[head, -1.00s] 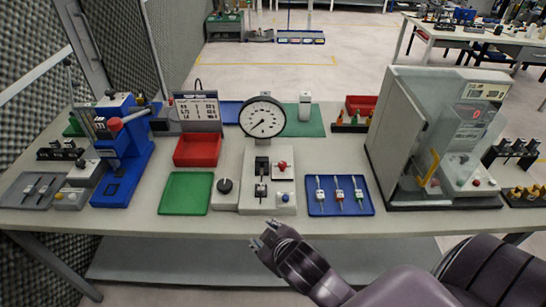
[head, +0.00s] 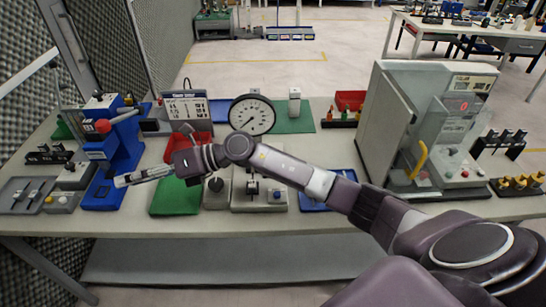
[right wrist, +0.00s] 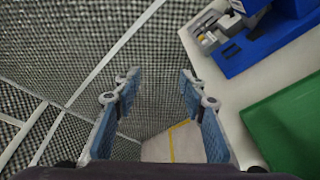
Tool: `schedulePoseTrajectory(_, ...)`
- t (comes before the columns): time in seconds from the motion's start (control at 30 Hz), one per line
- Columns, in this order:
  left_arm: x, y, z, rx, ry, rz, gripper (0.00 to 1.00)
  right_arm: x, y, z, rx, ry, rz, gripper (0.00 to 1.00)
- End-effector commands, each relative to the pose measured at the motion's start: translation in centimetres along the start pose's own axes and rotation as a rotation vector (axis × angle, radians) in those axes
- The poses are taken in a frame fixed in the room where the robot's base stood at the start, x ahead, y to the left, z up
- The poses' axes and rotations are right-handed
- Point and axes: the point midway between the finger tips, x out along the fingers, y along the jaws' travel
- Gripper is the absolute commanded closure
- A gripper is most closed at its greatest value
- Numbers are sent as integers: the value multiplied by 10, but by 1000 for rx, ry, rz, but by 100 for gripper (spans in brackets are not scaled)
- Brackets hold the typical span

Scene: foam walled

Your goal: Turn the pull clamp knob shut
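The pull tester (head: 244,204), a pale base with a round dial gauge (head: 252,115), stands mid-table behind my right forearm. The red knob on its clamp is hidden by the arm. A black knob (head: 216,184) on a small box beside the base shows just below my arm. I cannot tell which knob the task means. My right gripper (head: 120,182) reaches left past the tester, with its tips by the blue press. In the right wrist view its fingers (right wrist: 158,92) are apart, with nothing between them. My left gripper is not in view.
The blue press (head: 120,145) stands at the left; its base also shows in the right wrist view (right wrist: 262,48). A green tray (head: 172,200) lies below my gripper, with a red bin (head: 200,139) behind. A glass-fronted cabinet (head: 392,110) stands at the right.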

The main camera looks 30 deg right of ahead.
Motion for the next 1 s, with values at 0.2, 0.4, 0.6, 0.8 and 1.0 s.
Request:
schedulePoseTrajectory(0.2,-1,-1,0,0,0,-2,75,-79,-104,-14,-264,466,-326,61)
schedulePoseTrajectory(0.4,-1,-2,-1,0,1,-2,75,-219,-172,6,-290,830,-660,61)
schedulePoseTrajectory(0.6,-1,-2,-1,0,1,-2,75,-315,-182,23,-215,1015,-852,61)
schedulePoseTrajectory(0.8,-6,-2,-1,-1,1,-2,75,-333,-188,18,-190,1054,-886,61)
schedulePoseTrajectory(1.0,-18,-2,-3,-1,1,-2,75,-326,-210,-3,-189,1053,-883,61)
